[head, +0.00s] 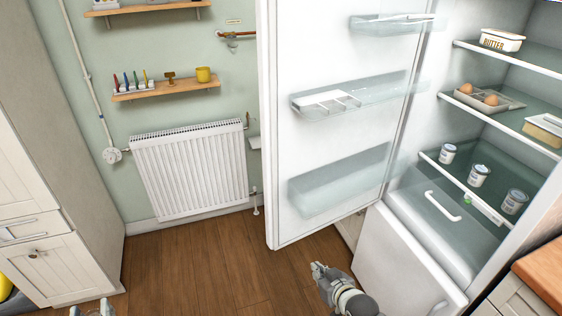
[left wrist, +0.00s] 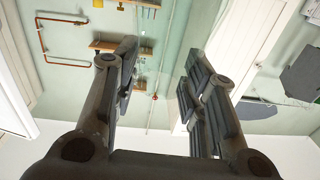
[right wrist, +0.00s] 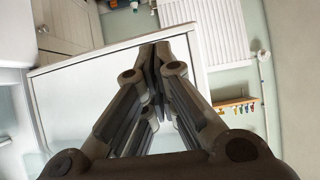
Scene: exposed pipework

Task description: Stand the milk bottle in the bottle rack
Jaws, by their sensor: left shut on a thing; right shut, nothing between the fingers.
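My left gripper (left wrist: 158,60) has its fingers set apart in the left wrist view, held on a faint see-through shape (left wrist: 206,24) between them. I take this for the milk bottle, but its outline is hard to make out. In the head view only the tips of this gripper (head: 92,311) show at the bottom left edge. My right gripper (head: 318,268) is shut and empty, in front of the open fridge door. It also shows closed in the right wrist view (right wrist: 155,50). A white divided rack (head: 327,101) sits in the middle door shelf; I cannot tell whether it is the bottle rack.
The fridge door (head: 270,130) stands open, with an empty lower bin (head: 335,185). The fridge shelves hold a butter dish (head: 501,40), an egg tray (head: 490,99) and several small jars (head: 479,175). A radiator (head: 190,172) is behind. The wooden floor (head: 190,262) is clear; a counter (head: 543,272) is at right.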

